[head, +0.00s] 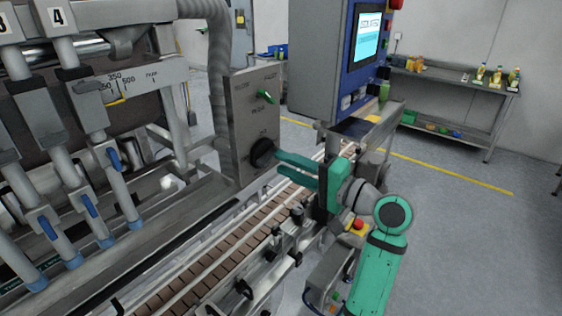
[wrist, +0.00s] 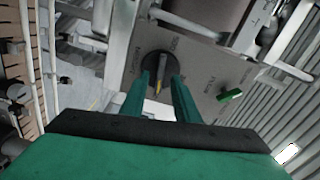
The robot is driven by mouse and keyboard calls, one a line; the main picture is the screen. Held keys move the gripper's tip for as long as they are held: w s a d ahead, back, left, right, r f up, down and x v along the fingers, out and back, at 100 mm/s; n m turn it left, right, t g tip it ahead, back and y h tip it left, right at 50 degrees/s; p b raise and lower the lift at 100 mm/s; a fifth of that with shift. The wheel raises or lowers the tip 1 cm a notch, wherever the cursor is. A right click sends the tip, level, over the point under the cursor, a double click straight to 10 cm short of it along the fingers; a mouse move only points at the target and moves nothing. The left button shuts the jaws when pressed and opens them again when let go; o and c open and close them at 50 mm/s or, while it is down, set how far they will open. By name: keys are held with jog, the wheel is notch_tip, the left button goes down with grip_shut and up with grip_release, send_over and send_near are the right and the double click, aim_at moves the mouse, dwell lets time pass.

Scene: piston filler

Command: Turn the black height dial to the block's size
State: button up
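The black height dial (head: 262,152) is a round knob low on a grey upright panel (head: 241,115). It also shows in the wrist view (wrist: 157,64), with a raised grip and a pale yellowish pointer mark that lies between my fingers in the picture. My gripper (head: 278,161) has green fingers stretched toward the dial from the right. In the wrist view my gripper (wrist: 161,77) is open, its tips on either side of the dial's lower part. I cannot tell whether they touch it. Labels ring the dial, but they are too small to read surely. I cannot make out a block.
A green switch (head: 267,96) sits above the dial on the same panel. A blue control cabinet (head: 327,62) with a lit screen stands right of it. A brown slatted conveyor (head: 222,260) runs below my gripper. Filler nozzles (head: 100,130) stand at left. Floor at right is clear.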

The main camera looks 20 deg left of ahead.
jog(key=v, duration=0.8)
